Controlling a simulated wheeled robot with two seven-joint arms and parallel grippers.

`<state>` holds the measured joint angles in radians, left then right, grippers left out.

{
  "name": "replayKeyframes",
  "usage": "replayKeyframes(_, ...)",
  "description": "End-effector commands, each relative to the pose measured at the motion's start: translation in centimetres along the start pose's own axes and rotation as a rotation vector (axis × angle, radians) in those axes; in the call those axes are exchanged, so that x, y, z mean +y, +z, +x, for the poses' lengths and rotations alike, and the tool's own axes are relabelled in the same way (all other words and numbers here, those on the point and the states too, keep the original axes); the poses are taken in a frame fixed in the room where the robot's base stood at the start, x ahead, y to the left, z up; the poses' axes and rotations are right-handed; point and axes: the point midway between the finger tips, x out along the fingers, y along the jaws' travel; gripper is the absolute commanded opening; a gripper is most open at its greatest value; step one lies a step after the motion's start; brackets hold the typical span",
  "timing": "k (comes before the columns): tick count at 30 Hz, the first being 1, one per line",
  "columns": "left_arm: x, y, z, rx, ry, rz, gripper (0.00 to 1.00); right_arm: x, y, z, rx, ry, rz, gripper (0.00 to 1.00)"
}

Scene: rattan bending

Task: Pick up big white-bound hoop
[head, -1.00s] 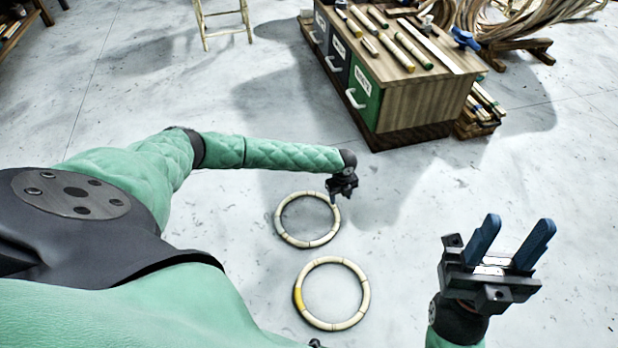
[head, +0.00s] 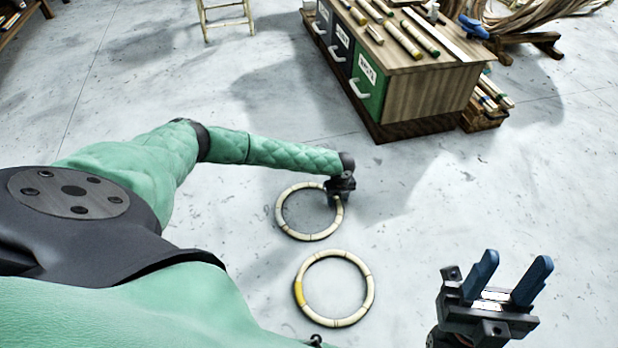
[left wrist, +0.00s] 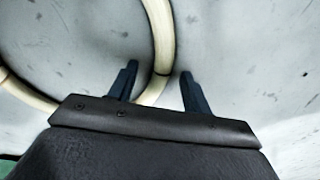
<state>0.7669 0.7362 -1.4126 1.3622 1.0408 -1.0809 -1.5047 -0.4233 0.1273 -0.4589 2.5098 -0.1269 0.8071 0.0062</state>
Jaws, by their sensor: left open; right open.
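The pale hoop with no yellow section (head: 279,208), which I take to be the white-bound one, lies flat on the floor. It also shows in the left wrist view (left wrist: 161,35). My left gripper (head: 338,198) is over the right side of this hoop, pointing down, and hides a bit of its rim. In the left wrist view the open fingers (left wrist: 159,70) stand on either side of the rim, which runs between them. I cannot tell whether they touch it. My right gripper (head: 517,262) is open and empty at the lower right.
A second pale hoop with one yellow section (head: 370,290) lies just nearer to me on the floor. A wooden workbench (head: 430,103) with drawers and sticks on top stands beyond, at the upper right. A small stool (head: 225,23) stands at the back. The floor around the hoops is clear.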

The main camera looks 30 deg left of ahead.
Motion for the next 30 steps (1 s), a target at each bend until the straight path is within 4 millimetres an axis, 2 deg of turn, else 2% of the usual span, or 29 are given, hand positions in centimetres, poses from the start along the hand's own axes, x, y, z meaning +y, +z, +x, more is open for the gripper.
replayKeyframes(3, 0.0, 0.0, 0.5, 0.000, 0.000, 0.000, 0.49, 0.0, 0.1, -0.6, -0.014, 0.001, -0.001, 0.43)
replayKeyframes(10, 0.0, 0.0, 0.4, 0.000, 0.000, 0.000, 0.47, 0.1, 0.1, -0.5, -0.012, 0.000, -0.004, 0.43)
replayKeyframes(17, 0.0, 0.0, 0.4, 0.000, 0.000, 0.000, 0.02, 0.1, 0.1, -0.4, -0.010, 0.001, -0.005, 0.43)
replayKeyframes(18, 0.0, 0.0, 0.5, 0.000, 0.000, 0.000, 0.00, 0.1, 0.1, -0.4, -0.010, 0.001, -0.005, 0.43)
replayKeyframes(26, 0.0, 0.0, 0.2, 0.000, 0.000, 0.000, 0.00, 0.1, 0.0, -0.3, -0.010, 0.002, -0.004, 0.43)
replayKeyframes(30, 0.0, 0.0, -0.8, 0.000, -0.001, 0.000, 0.00, 0.0, -0.2, 0.4, -0.006, 0.002, 0.001, 0.43)
